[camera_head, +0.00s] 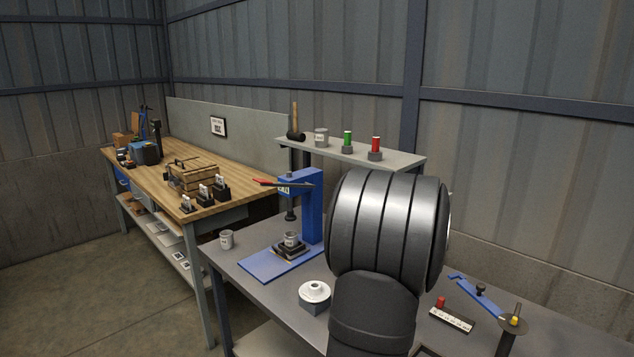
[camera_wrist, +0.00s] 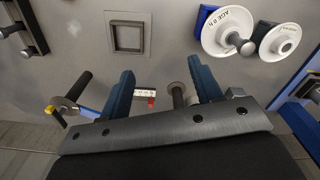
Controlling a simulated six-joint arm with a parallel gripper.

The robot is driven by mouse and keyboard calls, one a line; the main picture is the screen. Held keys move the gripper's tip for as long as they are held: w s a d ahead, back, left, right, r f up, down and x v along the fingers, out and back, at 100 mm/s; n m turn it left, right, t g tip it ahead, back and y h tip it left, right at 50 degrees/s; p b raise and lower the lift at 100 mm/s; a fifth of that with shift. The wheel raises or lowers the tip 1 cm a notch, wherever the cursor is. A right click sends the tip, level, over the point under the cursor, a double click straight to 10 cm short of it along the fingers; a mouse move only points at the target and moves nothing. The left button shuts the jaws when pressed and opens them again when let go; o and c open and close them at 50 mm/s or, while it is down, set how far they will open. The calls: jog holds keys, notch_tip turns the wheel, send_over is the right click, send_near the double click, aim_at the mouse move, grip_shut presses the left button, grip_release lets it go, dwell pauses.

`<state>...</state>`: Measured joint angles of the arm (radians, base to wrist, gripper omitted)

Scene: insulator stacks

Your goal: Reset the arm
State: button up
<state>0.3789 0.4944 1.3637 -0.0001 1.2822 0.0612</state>
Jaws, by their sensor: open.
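My gripper (camera_wrist: 160,66) shows in the wrist view as two blue fingers set wide apart on a grey bar. The fingers are open with nothing held between them, above the grey bench top (camera_wrist: 170,25). A white strip with a red piece (camera_wrist: 146,96) and a grey round post (camera_wrist: 178,92) show in the gap between the fingers, below them. In the head view my dark arm fills the middle right and hides the gripper.
Two white insulator discs (camera_wrist: 235,28) (camera_wrist: 281,42) lie at upper right in the wrist view. A square frame (camera_wrist: 127,51) is on the bench. A blue press (camera_head: 312,205), a white insulator (camera_head: 314,292) and a shelf (camera_head: 350,153) stand near my arm. A wooden bench (camera_head: 160,178) stands left.

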jog(key=s+d+m, duration=0.8)
jog(key=s+d, duration=0.5)
jog(key=d, duration=0.1)
jog(key=shift+d+m, duration=0.2)
jog(key=shift+m, duration=0.1)
jog(key=shift+f, duration=0.1)
jog(key=o, duration=0.9)
jog(key=s+a+r+m, duration=0.3)
jog(key=s+r+m, duration=0.4)
jog(key=r+m, duration=0.5)
notch_tip(320, 180, down, 11)
jog(key=m, duration=0.1)
jog(key=shift+s, duration=0.15)
notch_tip(320, 180, up, 10)
